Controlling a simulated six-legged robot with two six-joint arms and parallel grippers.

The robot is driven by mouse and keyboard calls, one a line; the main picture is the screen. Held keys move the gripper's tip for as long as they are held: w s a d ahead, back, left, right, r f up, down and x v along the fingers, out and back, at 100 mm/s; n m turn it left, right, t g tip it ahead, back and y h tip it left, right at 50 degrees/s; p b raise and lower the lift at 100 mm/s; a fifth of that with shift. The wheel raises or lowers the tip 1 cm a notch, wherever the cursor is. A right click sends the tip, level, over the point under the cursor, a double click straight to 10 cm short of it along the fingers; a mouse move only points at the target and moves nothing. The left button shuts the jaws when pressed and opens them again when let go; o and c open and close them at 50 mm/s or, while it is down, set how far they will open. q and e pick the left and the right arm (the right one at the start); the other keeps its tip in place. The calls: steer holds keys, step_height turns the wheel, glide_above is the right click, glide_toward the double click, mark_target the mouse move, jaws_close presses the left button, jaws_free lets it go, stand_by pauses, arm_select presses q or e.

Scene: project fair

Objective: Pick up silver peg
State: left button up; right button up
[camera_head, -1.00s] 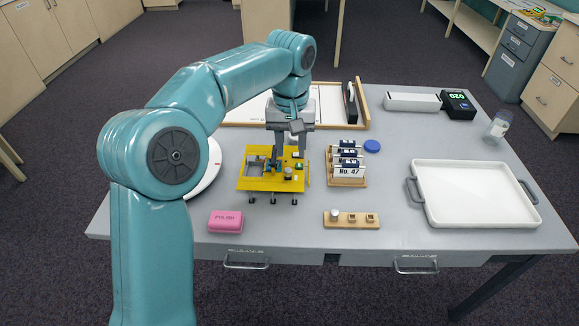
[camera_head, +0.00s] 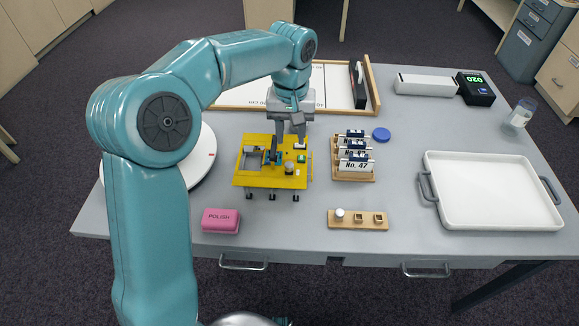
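A small silver peg (camera_head: 339,213) stands upright in the left hole of a wooden holder (camera_head: 348,220) near the table's front edge. The other two sockets of the holder look empty. My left gripper (camera_head: 290,143) points down over the back of a yellow board (camera_head: 262,181) with small parts on it, behind and left of the peg and apart from it. Its two fingers look spread, with nothing visible held between them. My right gripper is not in view.
A pink polish block (camera_head: 221,221) lies left of the holder. A wooden rack of labelled cards (camera_head: 353,178) stands behind it, near a blue disc (camera_head: 381,134). A white tray (camera_head: 490,191) is at the right. Table space around the holder is clear.

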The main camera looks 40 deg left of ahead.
mark_target(289, 165)
arm_select(q)
steer(key=f, duration=0.3)
steer(key=shift+s+f, duration=0.15)
steer(key=shift+s, duration=0.05)
step_height(289, 165, down, 6)
steer(key=shift+a+f+b, duration=0.15)
steer(key=shift+b, duration=0.35)
jaws_close()
